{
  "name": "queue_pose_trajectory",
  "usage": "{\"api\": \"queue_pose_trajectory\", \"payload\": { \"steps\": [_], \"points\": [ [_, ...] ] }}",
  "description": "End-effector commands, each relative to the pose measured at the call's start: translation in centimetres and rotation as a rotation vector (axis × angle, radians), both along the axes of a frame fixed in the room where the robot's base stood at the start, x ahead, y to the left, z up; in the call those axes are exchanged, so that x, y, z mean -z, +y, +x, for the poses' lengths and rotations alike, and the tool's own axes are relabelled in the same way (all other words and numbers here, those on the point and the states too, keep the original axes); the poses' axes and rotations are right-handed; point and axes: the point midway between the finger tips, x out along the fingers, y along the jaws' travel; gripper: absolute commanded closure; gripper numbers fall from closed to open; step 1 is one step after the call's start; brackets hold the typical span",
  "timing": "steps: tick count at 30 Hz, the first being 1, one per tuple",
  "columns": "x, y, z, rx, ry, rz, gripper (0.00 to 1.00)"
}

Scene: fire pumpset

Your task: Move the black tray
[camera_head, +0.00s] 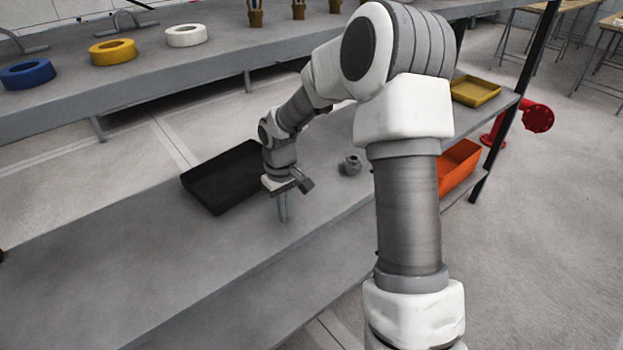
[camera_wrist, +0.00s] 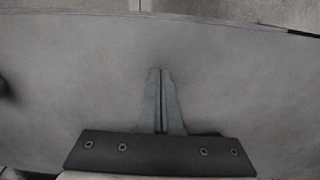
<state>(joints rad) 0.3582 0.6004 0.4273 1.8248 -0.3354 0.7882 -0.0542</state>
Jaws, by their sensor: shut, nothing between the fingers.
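The black tray (camera_head: 222,181) lies on the grey lower shelf (camera_head: 130,255), at the middle left in the head view. It is rectangular with low walls, and part of its right side is hidden behind my arm. My gripper (camera_head: 284,218) points down over the shelf, just right of and in front of the tray, apart from it. In the wrist view my gripper (camera_wrist: 160,72) has its two fingers together with nothing between them. Only bare grey surface shows beneath it there; a dark shape at the left edge is too cut off to identify.
A small grey fitting (camera_head: 350,166) stands right of my gripper. An orange tray (camera_head: 457,168) and a yellow tray (camera_head: 474,91) lie farther right. The upper shelf (camera_head: 140,72) holds blue (camera_head: 27,73), yellow (camera_head: 112,51) and white (camera_head: 186,35) rings. The shelf's front left is clear.

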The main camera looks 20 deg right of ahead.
Motion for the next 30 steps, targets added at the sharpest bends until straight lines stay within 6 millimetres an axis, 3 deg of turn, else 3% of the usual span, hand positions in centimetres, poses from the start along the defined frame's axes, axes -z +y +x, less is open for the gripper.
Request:
{"api": "queue_pose_trajectory", "payload": {
  "steps": [12,14,28,30],
  "points": [
    [-0.3,-2.5,-8.0,0.001,0.002,-0.003,1.0],
    [-1.4,-2.8,-8.9,0.001,-0.001,-0.004,1.0],
    [-10.7,-2.7,-8.7,-0.001,-0.004,-0.003,1.0],
    [-12.1,-2.9,-9.3,0.012,-0.004,-0.017,1.0]
  ]
}}
